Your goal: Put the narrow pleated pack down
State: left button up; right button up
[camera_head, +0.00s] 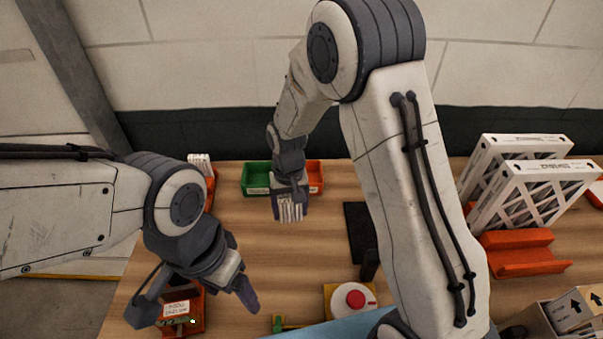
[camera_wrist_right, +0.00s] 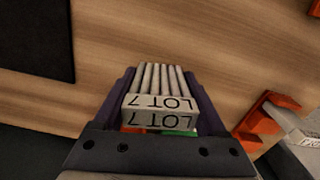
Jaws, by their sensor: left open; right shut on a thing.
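The narrow pleated pack (camera_head: 289,212) is white with pleats. In the right wrist view the pack (camera_wrist_right: 158,104) shows a "LOT 7" label on its near end, with the pleats running away from me. My right gripper (camera_head: 290,204) is shut on it, one finger on each side, in front of the green and orange bins. The pack is over the wooden table (camera_head: 320,245); I cannot tell whether it touches the wood. My left gripper (camera_head: 248,292) is open and empty at the lower left, apart from the pack.
A green bin (camera_head: 257,178) and an orange bin (camera_head: 315,176) stand behind the pack. A dark mat (camera_head: 358,228) lies to its right. White framed filters (camera_head: 535,195) stand at the right near an orange rack (camera_head: 520,255). A red button (camera_head: 354,298) is at the front. Bare wood surrounds the pack.

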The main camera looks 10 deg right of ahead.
jog(key=w+d+r+m+b, duration=0.1)
jog(key=w+d+r, duration=0.2)
jog(key=d, duration=0.3)
jog(key=w+d+r+m+b, duration=0.1)
jog(key=w+d+r, duration=0.2)
jog(key=d+r, duration=0.15)
jog(key=w+f+p, duration=0.1)
jog(key=w+f, duration=0.1)
jog(key=w, duration=0.1)
jog(key=w+a+f+p, duration=0.1)
jog(key=w+f, duration=0.1)
jog(key=w, duration=0.1)
jog(key=w+a+f+p, duration=0.1)
jog(key=w+f, duration=0.2)
jog(key=shift+w+a+p, duration=0.2)
jog(key=shift+w+p, duration=0.1)
jog(key=shift+p, duration=0.1)
jog(key=shift+w+a+f, duration=0.15)
jog(key=shift+w+f, duration=0.2)
notch_tip(320, 180, down, 3)
jog(key=shift+f+p, duration=0.1)
jog(key=shift+p, duration=0.85)
jog(key=shift+f, duration=0.35)
